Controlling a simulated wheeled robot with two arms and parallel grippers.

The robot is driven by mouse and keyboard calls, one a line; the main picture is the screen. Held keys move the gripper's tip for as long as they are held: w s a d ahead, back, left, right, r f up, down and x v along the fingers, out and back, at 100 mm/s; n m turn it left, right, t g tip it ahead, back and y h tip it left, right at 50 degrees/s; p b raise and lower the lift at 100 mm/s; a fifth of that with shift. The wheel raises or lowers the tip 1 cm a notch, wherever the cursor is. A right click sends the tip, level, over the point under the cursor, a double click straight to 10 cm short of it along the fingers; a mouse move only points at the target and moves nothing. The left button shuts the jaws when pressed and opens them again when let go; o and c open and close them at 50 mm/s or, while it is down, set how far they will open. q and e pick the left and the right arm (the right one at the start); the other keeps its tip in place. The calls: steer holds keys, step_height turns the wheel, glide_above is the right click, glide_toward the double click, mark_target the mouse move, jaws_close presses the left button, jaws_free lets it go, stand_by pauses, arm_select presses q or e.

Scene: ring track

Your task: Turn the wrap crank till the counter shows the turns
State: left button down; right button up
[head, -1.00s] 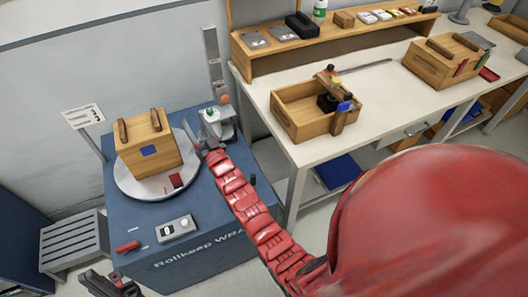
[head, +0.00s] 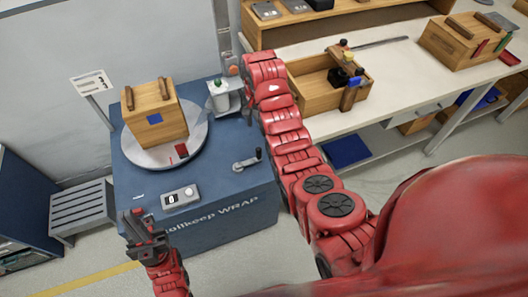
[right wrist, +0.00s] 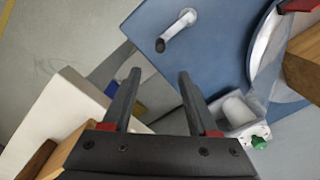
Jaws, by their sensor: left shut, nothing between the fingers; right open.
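The wrap crank (head: 247,160), a grey arm with a dark knob, sits on the right of the blue machine's top. It also shows in the right wrist view (right wrist: 175,31), beyond the fingertips and apart from them. The counter box (head: 180,197) at the machine's front edge has a small display that seems to read 0. A wooden crate (head: 155,118) stands on the round turntable (head: 190,146). My right gripper (right wrist: 160,75) is open and empty; in the head view I cannot make out its fingers. My left gripper (head: 143,226) is shut and empty, by the machine's front left corner.
A film roll holder with a green top (head: 220,92) stands behind the crank. A sign card (head: 90,83) with dark marks is at the left. The workbench (head: 400,68) at the right bears an open wooden box (head: 300,92). A slatted grey stand (head: 80,208) is at the left.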

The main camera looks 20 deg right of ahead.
step_height(320, 180, down, 3)
steer(key=b, duration=0.2)
steer(key=p, duration=0.2)
glide_above(259, 148)
step_height(259, 148, down, 6)
steer(key=shift+s+a+r, duration=0.1)
step_height(259, 148, down, 4)
steer(key=shift+f+b, duration=0.2)
steer(key=shift+b, duration=0.15)
steer(key=shift+f, duration=0.7)
step_height(259, 148, down, 2)
steer(key=shift+f+b, duration=0.15)
steer(key=shift+b, duration=1.05)
steer(key=shift+f, duration=0.25)
jaws_close()
